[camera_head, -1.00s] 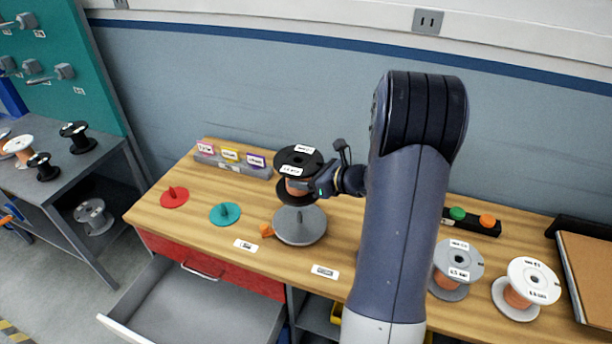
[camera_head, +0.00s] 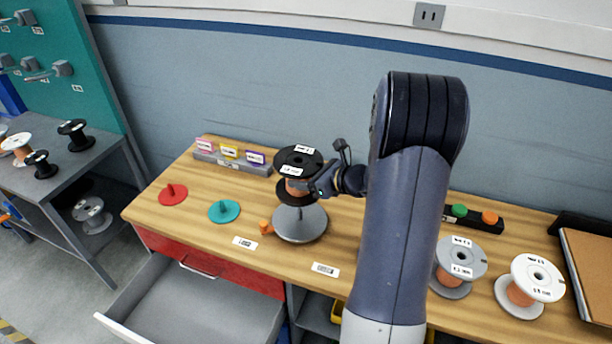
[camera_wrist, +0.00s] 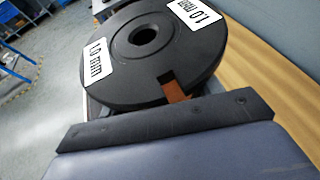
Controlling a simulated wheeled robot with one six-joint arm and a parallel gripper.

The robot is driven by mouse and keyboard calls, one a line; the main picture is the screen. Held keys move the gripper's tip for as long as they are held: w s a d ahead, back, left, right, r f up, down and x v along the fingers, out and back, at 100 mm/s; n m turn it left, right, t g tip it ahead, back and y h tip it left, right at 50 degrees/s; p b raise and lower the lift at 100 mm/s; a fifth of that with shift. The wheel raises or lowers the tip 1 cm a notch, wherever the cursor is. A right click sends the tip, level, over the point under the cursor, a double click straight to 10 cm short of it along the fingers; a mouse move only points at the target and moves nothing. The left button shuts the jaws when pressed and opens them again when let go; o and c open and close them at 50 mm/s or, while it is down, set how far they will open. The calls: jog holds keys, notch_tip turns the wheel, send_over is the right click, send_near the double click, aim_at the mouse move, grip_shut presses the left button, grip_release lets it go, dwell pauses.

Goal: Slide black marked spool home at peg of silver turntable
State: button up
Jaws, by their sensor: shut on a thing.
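The black marked spool (camera_head: 300,158) has white labels on its top flange and copper-coloured wire. In the wrist view the spool (camera_wrist: 120,85) fills the upper middle, its labels reading 1.0 mm and its centre hole showing. My gripper (camera_head: 318,185) is shut on the spool from the right, at the wire between the flanges. The silver turntable (camera_head: 308,228) is a grey disc on the bench below the spool. Its peg (camera_head: 300,212) rises toward the spool's underside; its upper part is hidden, so I cannot tell whether it is inside the hole. The lower flange is above the disc.
A teal disc with a peg (camera_head: 224,211) and a red one (camera_head: 173,194) lie left on the wooden bench. An orange piece (camera_head: 266,227) is beside the turntable. Grey (camera_head: 462,262) and white (camera_head: 537,280) spools stand right. An open drawer (camera_head: 190,305) juts out in front.

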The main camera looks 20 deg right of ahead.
aim_at(306, 196)
jog(key=shift+f+b, duration=0.6)
jog(key=shift+f, duration=0.05)
jog(key=shift+f, duration=0.15)
dwell(0.7)
jog(key=shift+f+b, duration=1.35)
jog(key=shift+b, duration=0.3)
jog(key=shift+f, duration=0.15)
jog(key=shift+f+b, duration=1.35)
jog(key=shift+b, duration=0.2)
jog(key=shift+f, duration=0.15)
dwell(0.3)
jog(key=shift+f+b, duration=1.35)
jog(key=shift+b, duration=0.2)
jog(key=shift+f, duration=0.1)
jog(key=shift+f+b, duration=0.7)
jog(key=shift+b, duration=0.1)
